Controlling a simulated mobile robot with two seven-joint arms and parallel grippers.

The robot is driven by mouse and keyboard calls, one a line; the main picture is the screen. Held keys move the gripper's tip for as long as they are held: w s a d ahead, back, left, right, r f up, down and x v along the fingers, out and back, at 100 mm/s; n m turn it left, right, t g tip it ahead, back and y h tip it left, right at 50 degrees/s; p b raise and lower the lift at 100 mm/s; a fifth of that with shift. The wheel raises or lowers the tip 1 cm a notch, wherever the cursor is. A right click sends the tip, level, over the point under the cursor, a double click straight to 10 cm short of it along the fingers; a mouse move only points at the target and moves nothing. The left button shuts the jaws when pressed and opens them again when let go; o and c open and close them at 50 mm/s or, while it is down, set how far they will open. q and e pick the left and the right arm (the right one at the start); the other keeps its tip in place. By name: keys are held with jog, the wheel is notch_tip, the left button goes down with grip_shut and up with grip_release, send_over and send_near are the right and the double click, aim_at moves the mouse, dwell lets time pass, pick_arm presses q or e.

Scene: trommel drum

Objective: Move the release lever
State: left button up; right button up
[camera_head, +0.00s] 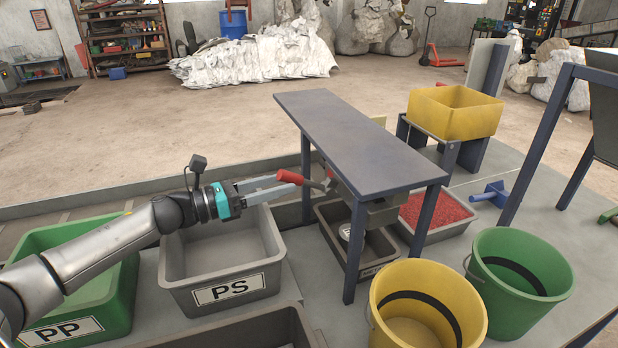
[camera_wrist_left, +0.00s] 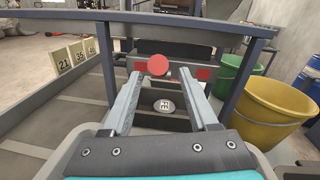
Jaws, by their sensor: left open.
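The release lever has a red handle (camera_head: 290,177) that sticks out to the left from under a dark blue table (camera_head: 352,146). In the left wrist view its round red end (camera_wrist_left: 158,65) faces the camera. My left gripper (camera_head: 273,186) is open, with its two grey fingers pointing at the lever. In the left wrist view the red end appears between the fingertips (camera_wrist_left: 160,76), with a gap on each side. I cannot tell how far the fingertips reach along the handle. My right gripper is out of view.
Below are a grey PS bin (camera_head: 213,262), a green PP bin (camera_head: 100,290) and a grey bin with a white disc (camera_wrist_left: 163,105) under the table. A yellow bucket (camera_head: 395,338) and green bucket (camera_head: 545,260) stand at right. The table's legs flank the lever.

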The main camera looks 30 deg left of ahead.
aim_at(303, 178)
pick_arm(q)
jog(key=shift+x, duration=3.6)
grip_shut()
